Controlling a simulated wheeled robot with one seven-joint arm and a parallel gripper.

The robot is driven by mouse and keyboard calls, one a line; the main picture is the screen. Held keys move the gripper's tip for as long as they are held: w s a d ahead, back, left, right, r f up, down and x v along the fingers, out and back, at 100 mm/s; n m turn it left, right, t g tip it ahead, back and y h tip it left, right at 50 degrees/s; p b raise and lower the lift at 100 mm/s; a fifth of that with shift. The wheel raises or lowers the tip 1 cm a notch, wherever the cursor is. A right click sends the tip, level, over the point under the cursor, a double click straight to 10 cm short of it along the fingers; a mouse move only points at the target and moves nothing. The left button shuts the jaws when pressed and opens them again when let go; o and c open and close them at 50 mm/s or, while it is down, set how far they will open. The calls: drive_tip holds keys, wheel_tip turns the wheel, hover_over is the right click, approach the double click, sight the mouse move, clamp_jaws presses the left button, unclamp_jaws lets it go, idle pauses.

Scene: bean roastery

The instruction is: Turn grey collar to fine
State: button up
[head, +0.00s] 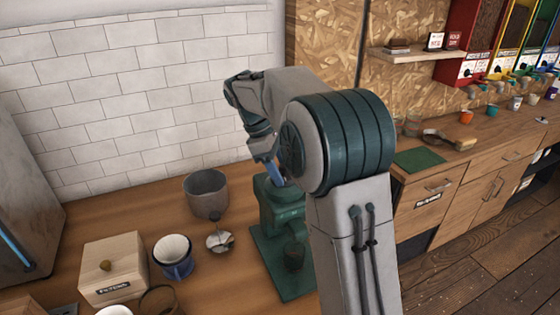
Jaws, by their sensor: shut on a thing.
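A green grinder (284,213) stands on a green base plate on the wooden counter, partly behind my arm. My gripper (275,172) points down at the top of the grinder and is shut on its grey collar. The collar itself is hidden by my gripper and arm, so its setting and marks cannot be read. A dark cup (293,257) sits at the front of the grinder's base.
Left of the grinder are a grey canister (206,192), a small metal piece (220,242), a white-and-blue dripper (173,255) and a wooden box (112,268). A tiled wall rises behind. A side counter with a green mat (418,160) and several cups is at right.

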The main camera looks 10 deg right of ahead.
drive_tip(key=m+p, duration=0.1)
drive_tip(key=m+g+p, duration=0.1)
drive_tip(key=m, duration=0.1)
drive_tip(key=shift+w+d+r+y+p, duration=0.1)
drive_tip(key=shift+w+r+y+p, duration=0.1)
drive_tip(key=shift+y+p, duration=0.1)
drive_tip(key=shift+d+f+m+g+y+p, duration=0.1)
drive_tip(key=shift+m+g+y+p, duration=0.25)
drive_tip(key=shift+m, duration=0.45)
drive_tip(key=shift+f+m+g+y+p, duration=0.15)
drive_tip(key=shift+m+p, duration=0.3)
drive_tip(key=shift+m, duration=0.35)
drive_tip(key=o, duration=1)
drive_tip(key=shift+r, duration=0.1)
drive_tip(key=v, duration=1.3)
drive_tip(key=shift+w+r, duration=0.15)
drive_tip(key=shift+r, duration=0.2)
